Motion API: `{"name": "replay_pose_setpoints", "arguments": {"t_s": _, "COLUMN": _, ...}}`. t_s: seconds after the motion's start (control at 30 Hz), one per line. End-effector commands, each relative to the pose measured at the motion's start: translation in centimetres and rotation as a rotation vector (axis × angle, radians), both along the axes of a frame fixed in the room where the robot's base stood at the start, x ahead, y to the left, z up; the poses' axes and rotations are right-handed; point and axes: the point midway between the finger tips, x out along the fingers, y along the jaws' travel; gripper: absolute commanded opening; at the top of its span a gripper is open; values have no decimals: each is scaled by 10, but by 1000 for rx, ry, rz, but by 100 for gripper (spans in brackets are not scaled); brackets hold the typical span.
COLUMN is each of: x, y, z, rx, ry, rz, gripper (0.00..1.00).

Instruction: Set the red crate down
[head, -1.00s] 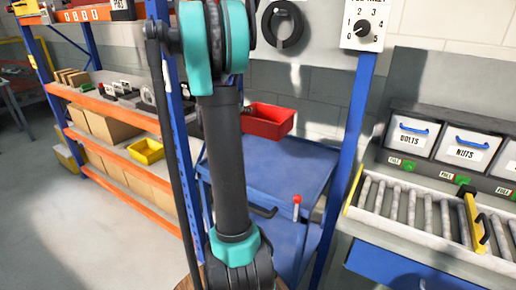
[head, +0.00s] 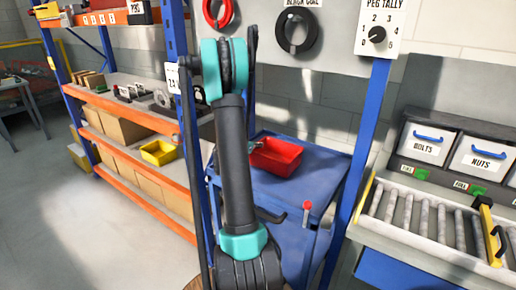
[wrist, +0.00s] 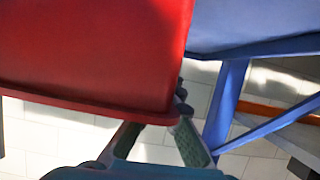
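The red crate (head: 278,158) is an open-topped bin at the top deck of the blue cart (head: 285,190) in the head view, upright and level. I cannot tell whether its base touches the deck. My gripper (head: 254,146) is at the crate's left side, mostly hidden behind my arm. In the wrist view the red crate (wrist: 90,50) fills the upper left, with its rim between the two fingers of my gripper (wrist: 158,128). The gripper looks shut on the crate's wall; one fingertip is hidden by the crate.
The cart deck is bare in front and to the right of the crate. A blue upright (head: 357,165) and a roller conveyor (head: 430,215) stand to the right. Orange shelving with a yellow bin (head: 158,152) is at left. Black and red coils hang on the wall behind.

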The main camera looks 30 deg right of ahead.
Motion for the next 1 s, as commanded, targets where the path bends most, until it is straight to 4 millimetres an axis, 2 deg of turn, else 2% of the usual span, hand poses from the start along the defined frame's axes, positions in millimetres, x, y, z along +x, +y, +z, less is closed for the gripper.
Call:
{"name": "replay_pose_setpoints", "arguments": {"t_s": 0.1, "x": 0, "y": 0, "z": -11, "rx": -1, "ry": 0, "rz": 0, "gripper": 0}}
{"name": "replay_pose_setpoints", "arguments": {"t_s": 0.47, "x": 0, "y": 0, "z": -14, "rx": -1, "ry": 0, "rz": 0, "gripper": 0}}
{"name": "replay_pose_setpoints", "arguments": {"t_s": 0.5, "x": 0, "y": 0, "z": -14, "rx": 0, "ry": 0, "rz": 0, "gripper": 9}}
{"name": "replay_pose_setpoints", "arguments": {"t_s": 0.63, "x": 0, "y": 0, "z": -14, "rx": 0, "ry": 0, "rz": 0, "gripper": 25}}
{"name": "replay_pose_setpoints", "arguments": {"t_s": 1.0, "x": 0, "y": 0, "z": -11, "rx": 0, "ry": 0, "rz": 0, "gripper": 26}}
